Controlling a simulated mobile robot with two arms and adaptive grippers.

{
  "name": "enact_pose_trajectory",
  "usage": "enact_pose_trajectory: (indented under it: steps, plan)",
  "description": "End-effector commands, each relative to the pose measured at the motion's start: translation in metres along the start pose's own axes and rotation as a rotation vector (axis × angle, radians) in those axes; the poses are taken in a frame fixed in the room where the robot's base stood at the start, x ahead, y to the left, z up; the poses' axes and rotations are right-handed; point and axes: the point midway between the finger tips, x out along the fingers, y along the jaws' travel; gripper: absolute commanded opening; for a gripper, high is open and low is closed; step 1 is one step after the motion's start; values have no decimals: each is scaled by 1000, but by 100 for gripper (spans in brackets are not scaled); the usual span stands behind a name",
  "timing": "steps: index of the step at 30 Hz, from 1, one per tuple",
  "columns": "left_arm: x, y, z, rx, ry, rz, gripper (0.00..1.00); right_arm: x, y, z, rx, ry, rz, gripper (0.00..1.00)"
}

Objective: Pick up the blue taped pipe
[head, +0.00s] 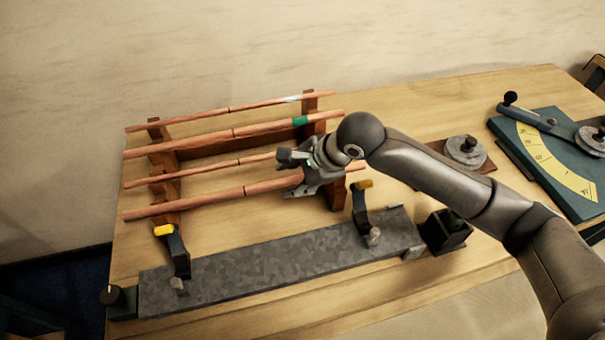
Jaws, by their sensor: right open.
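Several copper pipes lie across a brown wooden rack at the back left of the table. The top pipe (205,112) has a white band, and the second pipe (205,139) has a green band. The third pipe (215,168) and the lowest pipe (205,200) run behind my right gripper, which hides part of their right ends. No blue tape is visible on any pipe. My right gripper (288,174) is open at the right part of the rack, over the two lower pipes. I cannot tell if it touches them. My left gripper is out of view.
In front of the rack lies a grey bar fixture (275,262) with two upright yellow-tipped clamps. A dark open box (445,232) stands at its right end. A round metal weight (466,152) and a green angle-scale board (545,160) are at the right.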

Motion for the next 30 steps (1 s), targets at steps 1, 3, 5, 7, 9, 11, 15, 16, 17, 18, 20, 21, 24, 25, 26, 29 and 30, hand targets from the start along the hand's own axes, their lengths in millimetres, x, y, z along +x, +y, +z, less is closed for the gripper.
enact_pose_trajectory:
  steps: [1,3,5,7,9,11,15,16,17,18,20,21,24,25,26,29,30]
  plan:
    - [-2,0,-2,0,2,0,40,5,0,0,0,1,1,44]
    - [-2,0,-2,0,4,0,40,9,0,0,-2,0,-1,44]
    - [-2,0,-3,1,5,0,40,11,0,0,-2,0,-1,44]
    - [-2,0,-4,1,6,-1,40,12,0,0,-2,0,-2,44]
    - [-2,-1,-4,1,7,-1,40,12,0,0,-2,0,-2,44]
    - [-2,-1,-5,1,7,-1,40,12,0,0,-2,0,-1,43]
    - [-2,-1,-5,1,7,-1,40,11,0,0,-2,0,-1,25]
    - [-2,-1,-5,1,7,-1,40,11,0,0,-2,0,-1,21]
    - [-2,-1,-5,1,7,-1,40,11,0,0,-2,0,-1,17]
    - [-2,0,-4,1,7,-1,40,11,0,0,-2,0,-1,12]
    - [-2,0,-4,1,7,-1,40,11,0,0,-2,0,-1,4]
    - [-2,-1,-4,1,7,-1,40,11,0,0,-2,0,-1,0]
    - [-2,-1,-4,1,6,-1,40,11,0,0,-2,0,-1,0]
    - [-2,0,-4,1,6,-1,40,11,0,0,-2,0,-1,0]
    - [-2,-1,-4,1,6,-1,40,11,0,0,-2,0,-1,0]
    - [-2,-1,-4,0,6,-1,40,11,0,0,-2,1,-1,0]
    - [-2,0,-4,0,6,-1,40,11,0,0,-2,1,-1,0]
